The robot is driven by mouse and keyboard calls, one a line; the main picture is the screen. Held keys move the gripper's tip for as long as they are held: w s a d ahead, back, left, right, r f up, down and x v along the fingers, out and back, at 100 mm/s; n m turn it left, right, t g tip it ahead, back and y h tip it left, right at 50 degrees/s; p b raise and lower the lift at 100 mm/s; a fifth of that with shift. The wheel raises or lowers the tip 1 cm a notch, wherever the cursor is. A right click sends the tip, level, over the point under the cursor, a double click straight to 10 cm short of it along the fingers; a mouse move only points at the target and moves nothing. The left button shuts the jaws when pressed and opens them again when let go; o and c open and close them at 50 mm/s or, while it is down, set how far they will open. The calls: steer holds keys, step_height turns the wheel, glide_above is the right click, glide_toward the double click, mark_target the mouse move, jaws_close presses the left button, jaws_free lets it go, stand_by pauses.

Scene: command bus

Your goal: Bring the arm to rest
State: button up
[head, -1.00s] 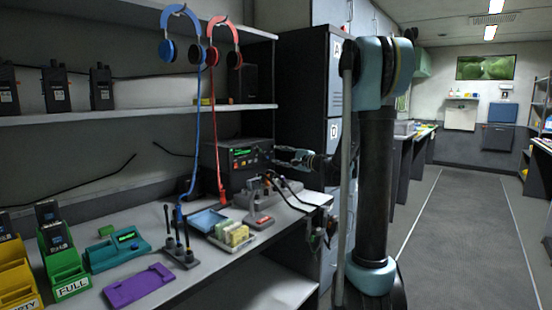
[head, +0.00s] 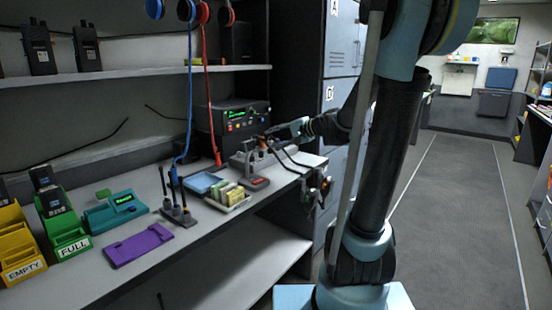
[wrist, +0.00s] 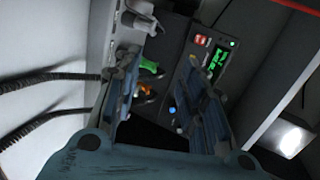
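My gripper (head: 264,142) is at the end of my arm, stretched over the far right end of the workbench (head: 160,272), in front of a black radio unit with a green display (head: 232,119). In the wrist view my gripper (wrist: 165,108) has its two blue-grey fingers apart, with a clear gap between them. I see nothing held. Beyond the fingertips are the radio unit's lit panel (wrist: 215,62) and a grey device with green and orange parts (wrist: 135,22). Whether a finger touches that device I cannot tell.
Dark cables (head: 290,158) curve beside my gripper to a dark item (head: 316,188) at the bench edge. A purple tray (head: 138,245), green bin (head: 66,238) and yellow bin (head: 22,245) stand left. The aisle is clear.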

steer(key=s+d+f+n+g+h, duration=0.2)
steer(key=s+d+f, duration=0.4)
steer(key=s, duration=0.4)
steer(key=s+d+f+n+g+h, duration=0.1)
steer(key=s+d+f+h, duration=0.4)
steer(key=s, duration=0.6)
steer(key=s+d+f+n+g+h, duration=0.2)
steer(key=s+d+f+n+h, duration=0.1)
steer(key=s+d+f, duration=0.4)
steer(key=s+f+h, duration=0.1)
steer(key=s, duration=0.2)
steer(key=shift+s+d+n+g, duration=0.25)
steer(key=shift+d+n+g, duration=0.05)
steer(key=shift+d, duration=0.05)
steer(key=shift+w+f, duration=0.1)
steer(key=shift+f, duration=0.05)
steer(key=shift+w+f, duration=0.15)
steer(key=shift+w, duration=0.2)
steer(key=shift+c, duration=0.6)
